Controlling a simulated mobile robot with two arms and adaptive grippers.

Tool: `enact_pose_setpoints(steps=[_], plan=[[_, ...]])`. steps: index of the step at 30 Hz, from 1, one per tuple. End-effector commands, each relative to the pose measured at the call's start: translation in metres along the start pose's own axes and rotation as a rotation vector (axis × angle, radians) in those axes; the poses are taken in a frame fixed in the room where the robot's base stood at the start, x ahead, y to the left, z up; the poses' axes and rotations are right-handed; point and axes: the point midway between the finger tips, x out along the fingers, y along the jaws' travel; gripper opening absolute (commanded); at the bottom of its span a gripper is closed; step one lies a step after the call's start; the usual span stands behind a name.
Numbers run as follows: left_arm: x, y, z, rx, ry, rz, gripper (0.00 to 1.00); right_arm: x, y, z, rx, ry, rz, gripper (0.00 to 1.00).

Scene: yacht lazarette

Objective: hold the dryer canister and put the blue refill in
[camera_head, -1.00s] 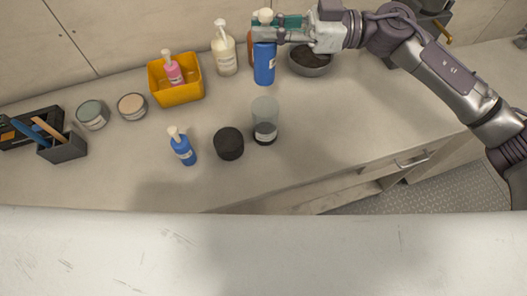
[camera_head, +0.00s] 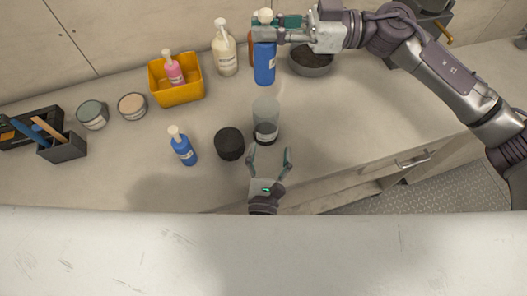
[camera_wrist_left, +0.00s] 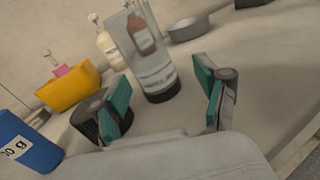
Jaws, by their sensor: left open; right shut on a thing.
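The dryer canister (camera_head: 266,112) is a clear upright cylinder with a dark base, standing on the counter. It also shows in the left wrist view (camera_wrist_left: 150,60), with a brown bottle visible through it. My left gripper (camera_head: 270,155) is open just in front of the canister, its fingers (camera_wrist_left: 165,95) spread to either side and apart from it. My right gripper (camera_head: 284,32) is shut on the blue refill (camera_head: 264,65), a blue cylinder with a white label, held upright behind the canister. The refill's upper end is partly hidden by the gripper.
A black round lid (camera_head: 229,144) and a small blue pump bottle (camera_head: 184,149) stand left of the canister. Behind are a yellow bin (camera_head: 177,93), a cream bottle (camera_head: 225,50) and a grey bowl (camera_head: 312,65). The counter (camera_head: 360,115) right of the canister is clear.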

Motion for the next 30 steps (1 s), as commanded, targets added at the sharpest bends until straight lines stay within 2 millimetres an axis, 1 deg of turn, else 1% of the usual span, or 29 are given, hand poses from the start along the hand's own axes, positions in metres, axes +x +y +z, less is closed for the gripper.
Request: enact_pose_setpoints(steps=[1,3,5,8,11,15,21,25,30], plan=[[-0.001,0.006,-0.002,-0.044,0.01,0.029,0.74,0.0,0.0,-0.001,0.0,0.001,0.0,0.0],[-0.001,0.013,-0.004,-0.084,0.017,0.055,0.74,0.0,0.0,-0.001,0.0,0.001,0.0,0.0],[0.002,0.015,-0.005,-0.101,0.019,0.065,0.74,0.0,0.0,-0.001,0.0,0.001,0.0,0.0],[0.012,0.017,-0.005,-0.106,0.018,0.069,0.74,0.0,0.0,-0.001,0.0,0.001,0.0,0.0],[0.028,0.017,-0.004,-0.106,0.016,0.067,0.74,0.0,0.0,-0.001,-0.001,0.001,0.0,0.0],[0.056,0.019,-0.005,-0.103,0.016,0.066,0.74,0.0,0.0,-0.001,0.0,0.001,0.0,0.0],[0.092,0.021,-0.006,-0.103,0.017,0.065,0.74,0.0,0.0,-0.001,-0.001,0.001,0.0,0.0],[0.107,0.022,-0.007,-0.101,0.017,0.064,0.74,0.0,0.0,-0.001,-0.001,0.001,0.0,0.0],[0.117,0.022,-0.008,-0.101,0.019,0.063,0.74,0.0,0.0,-0.001,-0.001,0.001,0.0,0.0]])
